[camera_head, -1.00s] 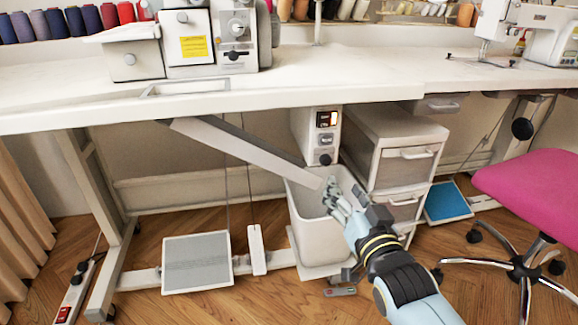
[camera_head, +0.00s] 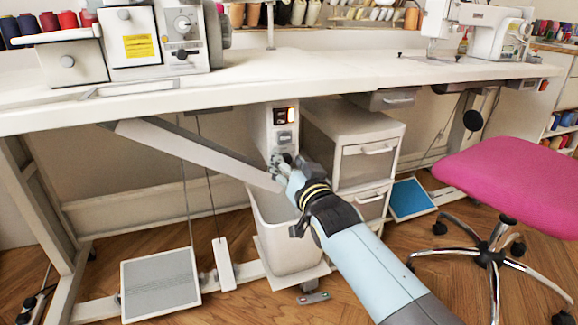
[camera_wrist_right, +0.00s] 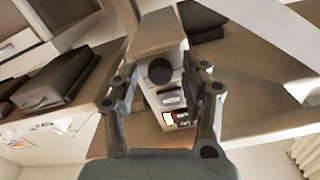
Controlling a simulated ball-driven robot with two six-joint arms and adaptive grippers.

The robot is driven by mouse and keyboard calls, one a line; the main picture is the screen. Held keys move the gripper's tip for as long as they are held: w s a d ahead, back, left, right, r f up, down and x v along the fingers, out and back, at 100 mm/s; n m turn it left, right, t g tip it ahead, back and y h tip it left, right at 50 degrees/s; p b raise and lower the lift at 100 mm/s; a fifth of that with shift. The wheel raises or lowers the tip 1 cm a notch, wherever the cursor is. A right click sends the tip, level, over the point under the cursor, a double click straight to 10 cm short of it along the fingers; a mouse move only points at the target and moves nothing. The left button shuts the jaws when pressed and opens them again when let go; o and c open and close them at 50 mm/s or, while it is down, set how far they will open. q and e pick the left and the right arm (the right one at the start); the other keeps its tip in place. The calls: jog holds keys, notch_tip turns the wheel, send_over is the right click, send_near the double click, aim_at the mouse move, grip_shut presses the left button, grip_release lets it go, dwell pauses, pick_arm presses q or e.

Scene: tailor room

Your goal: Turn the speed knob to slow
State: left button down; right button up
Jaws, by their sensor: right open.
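The white control box (camera_head: 283,118) hangs under the table, with a lit display and a switch on its front. In the right wrist view the box is upside down, and its round dark speed knob (camera_wrist_right: 159,71) shows between my fingers. My right gripper (camera_head: 281,163) is open at the lower front of the box and hides the knob in the head view. In the right wrist view its two fingers (camera_wrist_right: 162,86) stand on either side of the box; I cannot tell if they touch it. My left gripper is not in view.
A white bin (camera_head: 283,240) stands under the box, and a slanted white chute (camera_head: 190,150) leads toward it. A drawer unit (camera_head: 350,145) is close on the right. The white table (camera_head: 330,75) is above. A pink chair (camera_head: 510,185) stands at the right.

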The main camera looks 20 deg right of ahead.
grip_shut()
dwell(0.3)
